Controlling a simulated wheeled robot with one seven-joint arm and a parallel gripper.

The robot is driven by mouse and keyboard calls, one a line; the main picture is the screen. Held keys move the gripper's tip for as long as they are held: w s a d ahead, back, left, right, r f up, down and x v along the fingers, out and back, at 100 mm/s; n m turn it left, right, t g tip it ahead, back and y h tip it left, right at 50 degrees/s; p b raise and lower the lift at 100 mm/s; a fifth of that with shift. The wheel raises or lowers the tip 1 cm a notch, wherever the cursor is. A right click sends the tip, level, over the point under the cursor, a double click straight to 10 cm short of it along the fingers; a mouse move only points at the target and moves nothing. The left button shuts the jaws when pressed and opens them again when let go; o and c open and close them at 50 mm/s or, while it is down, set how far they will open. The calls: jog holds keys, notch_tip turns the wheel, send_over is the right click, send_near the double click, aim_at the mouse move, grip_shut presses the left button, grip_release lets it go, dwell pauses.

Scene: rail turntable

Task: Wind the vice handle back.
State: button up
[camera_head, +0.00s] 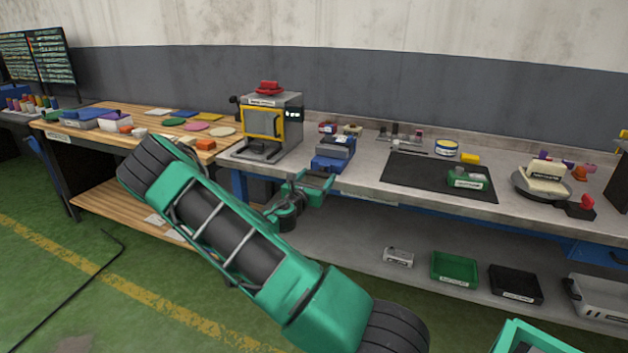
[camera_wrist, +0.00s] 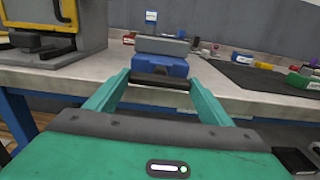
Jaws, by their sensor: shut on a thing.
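The blue vice (camera_head: 331,152) with a grey top stands at the front edge of the grey bench, right of the grey machine. It also shows straight ahead in the wrist view (camera_wrist: 160,64). My gripper (camera_head: 318,181) reaches to the vice's front from below left. In the wrist view its two green fingers (camera_wrist: 158,84) lie either side of a dark horizontal bar, the vice handle (camera_wrist: 158,80), and are shut on it. The bar is in front of the vice body. The join between handle and vice is hidden.
The grey machine with a yellow-framed window (camera_head: 268,125) stands left of the vice. A black mat (camera_head: 410,175) with a green box (camera_head: 467,178) lies to the right. Bins stand on the shelf below. My arm crosses the floor in front of the wooden table (camera_head: 105,130).

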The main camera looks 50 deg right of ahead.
jog(key=shift+w+a+f, duration=0.1)
jog(key=shift+a+f, duration=0.05)
jog(key=shift+f, duration=0.15)
jog(key=o, duration=1.1)
jog(key=shift+c, duration=0.2)
jog(key=shift+r, duration=0.15)
jog(key=v, duration=1)
jog(key=shift+a, duration=0.3)
jog(key=shift+s+d, duration=0.1)
jog(key=shift+s, duration=0.15)
